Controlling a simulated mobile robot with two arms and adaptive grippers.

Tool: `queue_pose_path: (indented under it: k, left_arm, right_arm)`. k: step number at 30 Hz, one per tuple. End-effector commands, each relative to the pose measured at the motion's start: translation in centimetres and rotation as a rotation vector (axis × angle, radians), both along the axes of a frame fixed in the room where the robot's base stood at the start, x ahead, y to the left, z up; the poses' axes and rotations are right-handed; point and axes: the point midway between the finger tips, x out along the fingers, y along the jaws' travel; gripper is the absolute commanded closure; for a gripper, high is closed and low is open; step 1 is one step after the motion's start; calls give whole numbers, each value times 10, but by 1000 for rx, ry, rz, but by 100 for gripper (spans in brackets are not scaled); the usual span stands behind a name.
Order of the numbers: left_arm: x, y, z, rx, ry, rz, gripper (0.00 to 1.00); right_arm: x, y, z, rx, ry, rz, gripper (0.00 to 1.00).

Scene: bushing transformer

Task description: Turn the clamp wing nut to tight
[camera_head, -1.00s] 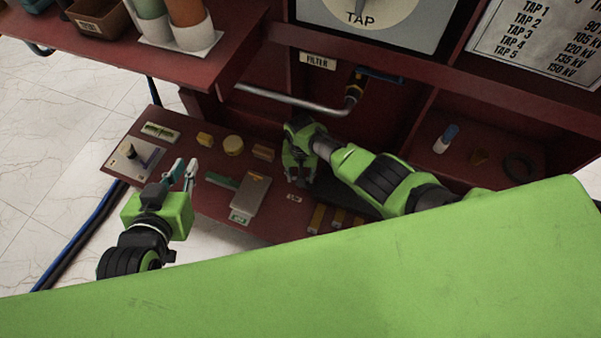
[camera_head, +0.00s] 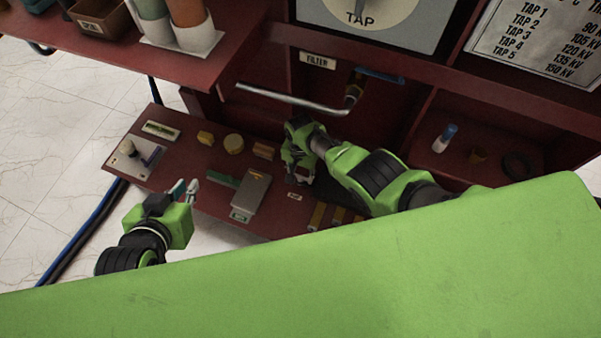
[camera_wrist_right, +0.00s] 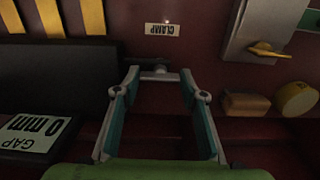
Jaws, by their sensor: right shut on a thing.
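The clamp wing nut (camera_wrist_right: 160,75) is a small grey bar-shaped piece in the right wrist view, just below the CLAMP label (camera_wrist_right: 162,30). My right gripper (camera_wrist_right: 159,71) has its fingertips on either side of the nut and is shut on it. In the head view my right gripper (camera_head: 299,174) is low over the lower shelf, and its own body hides the nut there. My left gripper (camera_head: 187,188) is empty, its two fingers apart, near the shelf's front edge.
A black block with a GAP 0 mm display (camera_wrist_right: 35,133) lies beside the clamp. A grey box (camera_head: 251,192), yellow pieces (camera_head: 233,144) and a white plate (camera_head: 135,157) are on the shelf (camera_head: 190,172). A metal pipe (camera_head: 290,100) runs above.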

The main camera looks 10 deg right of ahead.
Motion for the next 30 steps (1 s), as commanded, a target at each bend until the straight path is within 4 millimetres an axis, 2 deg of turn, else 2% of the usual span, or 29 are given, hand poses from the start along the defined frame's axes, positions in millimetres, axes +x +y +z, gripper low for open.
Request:
queue_pose_path:
  k: [3,4,6,20,30]
  left_arm:
    - [0,0,0,0,0,0,88]
    - [0,0,0,0,0,0,88]
    - [0,0,0,0,0,0,88]
    - [-1,-1,0,0,2,-2,88]
    - [0,0,0,0,1,-1,88]
  right_arm:
    - [2,-1,1,-1,-3,-2,83]
    - [2,-1,1,-1,-3,-2,59]
    - [2,-1,1,-1,-3,-2,44]
    - [1,0,3,1,-2,0,44]
    - [1,-1,26,1,-4,-1,44]
